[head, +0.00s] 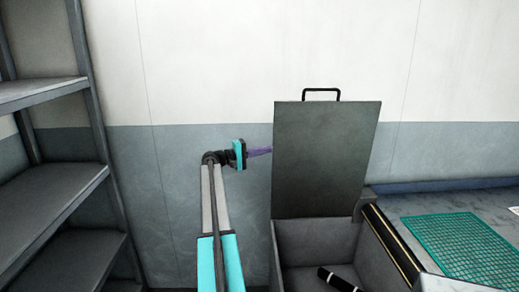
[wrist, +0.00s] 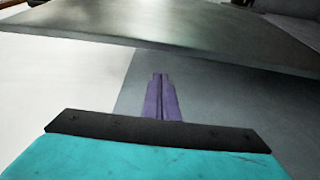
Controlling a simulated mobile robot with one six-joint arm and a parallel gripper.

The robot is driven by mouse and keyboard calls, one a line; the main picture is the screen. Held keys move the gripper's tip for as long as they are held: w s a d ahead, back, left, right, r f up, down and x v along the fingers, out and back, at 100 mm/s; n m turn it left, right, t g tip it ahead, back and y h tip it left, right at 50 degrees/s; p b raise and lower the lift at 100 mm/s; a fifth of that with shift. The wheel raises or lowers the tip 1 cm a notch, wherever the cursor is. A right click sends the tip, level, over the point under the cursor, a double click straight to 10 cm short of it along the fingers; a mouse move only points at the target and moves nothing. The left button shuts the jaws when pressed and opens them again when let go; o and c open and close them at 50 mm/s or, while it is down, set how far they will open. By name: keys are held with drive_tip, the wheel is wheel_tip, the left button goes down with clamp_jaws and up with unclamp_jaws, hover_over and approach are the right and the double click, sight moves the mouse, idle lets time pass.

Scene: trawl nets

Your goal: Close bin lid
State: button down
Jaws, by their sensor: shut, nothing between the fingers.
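The bin (head: 315,240) stands right of centre in the head view, with its dark grey lid (head: 326,160) raised upright and a black handle (head: 321,91) on its top edge. My gripper (head: 270,150) has shut purple fingers that reach the lid's left edge; the tips are partly hidden there. In the wrist view my gripper (wrist: 159,80) points at the lid (wrist: 170,30), which spans the top of the picture. The fingers hold nothing. I cannot tell whether they touch the lid.
A dark object with white bands (head: 338,280) lies in the bin. A grey shelf rack (head: 60,190) stands at the left. A worktop (head: 400,205) with a green net (head: 465,245) is at the right. The wall (head: 180,80) is close behind my arm.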

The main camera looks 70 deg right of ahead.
drive_tip(key=shift+s+a+f+p, duration=0.1)
drive_tip(key=shift+s+a+p, duration=0.2)
drive_tip(key=shift+a, duration=0.45)
drive_tip(key=shift+s+a+p, duration=0.2)
drive_tip(key=shift+s+a, duration=0.1)
drive_tip(key=shift+a, duration=0.45)
